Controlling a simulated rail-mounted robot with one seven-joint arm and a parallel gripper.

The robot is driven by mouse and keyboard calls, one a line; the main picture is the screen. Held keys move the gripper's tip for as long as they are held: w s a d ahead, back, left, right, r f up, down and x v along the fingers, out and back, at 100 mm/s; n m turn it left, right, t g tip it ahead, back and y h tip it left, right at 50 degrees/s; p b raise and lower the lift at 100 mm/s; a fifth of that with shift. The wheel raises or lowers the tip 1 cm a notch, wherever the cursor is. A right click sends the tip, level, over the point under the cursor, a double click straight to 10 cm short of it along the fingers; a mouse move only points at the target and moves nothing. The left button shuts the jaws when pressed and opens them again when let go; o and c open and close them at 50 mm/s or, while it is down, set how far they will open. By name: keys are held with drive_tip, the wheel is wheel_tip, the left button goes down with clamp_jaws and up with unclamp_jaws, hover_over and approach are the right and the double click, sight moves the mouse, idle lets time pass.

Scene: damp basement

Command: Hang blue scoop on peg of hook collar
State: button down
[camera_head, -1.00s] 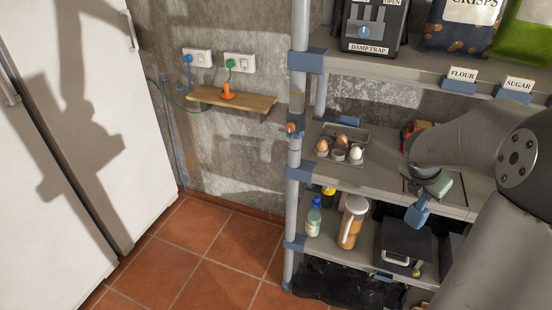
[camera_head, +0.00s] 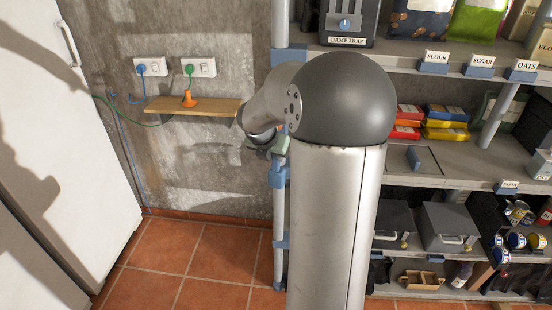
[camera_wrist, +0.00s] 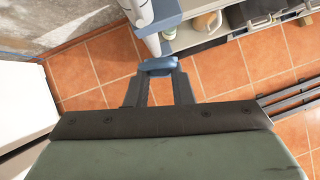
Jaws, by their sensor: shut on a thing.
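My gripper (camera_head: 268,144) is at the grey shelf post (camera_head: 279,215) in the head view, partly covered by my own arm. In the wrist view my gripper (camera_wrist: 160,82) is shut on the blue scoop (camera_wrist: 158,66), which shows as a short blue piece across the fingertips. In the head view, blue below the gripper blends with the post's blue fittings, so the scoop's outline is unclear. The hook collar and its peg cannot be made out behind my arm. In the wrist view, a pale post (camera_wrist: 141,12) and blue fitting lie beyond the scoop, seemingly apart from it.
A wooden wall shelf (camera_head: 195,106) with an orange object (camera_head: 189,100) is left of the gripper. Shelving with boxes (camera_head: 446,120) and tins (camera_head: 517,241) stands to the right. A white cabinet (camera_head: 70,150) is at far left. Open tiled floor (camera_head: 190,262) lies between.

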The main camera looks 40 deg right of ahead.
drive_tip(key=w+d+f, duration=0.1)
drive_tip(key=w+d, duration=0.3)
drive_tip(key=shift+w, duration=0.2)
idle(0.6)
drive_tip(key=shift+d+f, duration=0.1)
drive_tip(key=shift+f, duration=0.05)
idle(0.5)
drive_tip(key=c, duration=1.2)
unclamp_jaws()
drive_tip(key=shift+o, duration=0.2)
